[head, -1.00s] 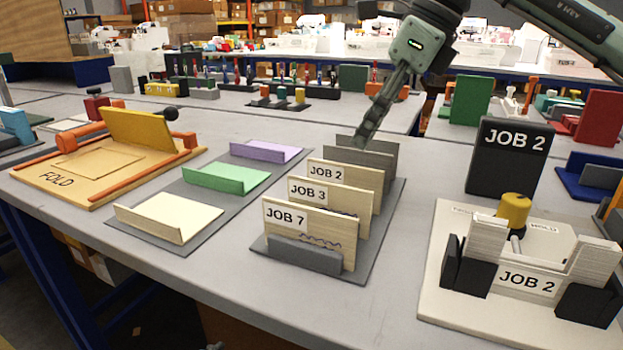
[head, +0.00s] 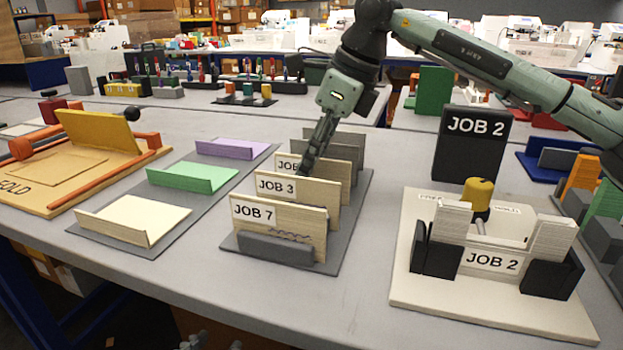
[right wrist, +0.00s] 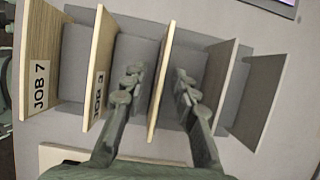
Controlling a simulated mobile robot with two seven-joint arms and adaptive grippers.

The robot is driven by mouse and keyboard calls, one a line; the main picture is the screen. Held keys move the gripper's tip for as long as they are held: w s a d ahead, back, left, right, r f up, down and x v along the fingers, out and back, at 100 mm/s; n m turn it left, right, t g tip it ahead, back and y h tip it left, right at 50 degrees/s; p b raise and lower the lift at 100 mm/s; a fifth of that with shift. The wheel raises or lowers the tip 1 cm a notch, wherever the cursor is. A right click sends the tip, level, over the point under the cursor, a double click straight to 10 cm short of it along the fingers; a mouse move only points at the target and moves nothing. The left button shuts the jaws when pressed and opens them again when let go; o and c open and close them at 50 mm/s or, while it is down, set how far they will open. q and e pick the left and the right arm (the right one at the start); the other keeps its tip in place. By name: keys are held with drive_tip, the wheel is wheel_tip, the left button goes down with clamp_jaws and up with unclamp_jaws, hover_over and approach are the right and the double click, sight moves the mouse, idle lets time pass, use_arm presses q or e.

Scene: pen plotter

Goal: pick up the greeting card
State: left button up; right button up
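A grey rack (head: 345,256) holds upright wood-toned cards labelled JOB 7 (head: 306,230), JOB 3 (head: 320,195) and JOB 2 (head: 335,176); no label says greeting card. My right gripper (head: 305,168) points down into the rack, its fingers partly covering the JOB 2 label. In the right wrist view, the open right gripper (right wrist: 158,78) has one finger on each side of the third card (right wrist: 161,82), just behind the JOB 3 card (right wrist: 101,66). Gaps show on both sides of this card. My left gripper is not in view.
A black JOB 2 sign (head: 470,150) and a plotter-like station (head: 420,290) stand at right.

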drive_tip(key=shift+f, duration=0.25)
idle(0.3)
clamp_jaws()
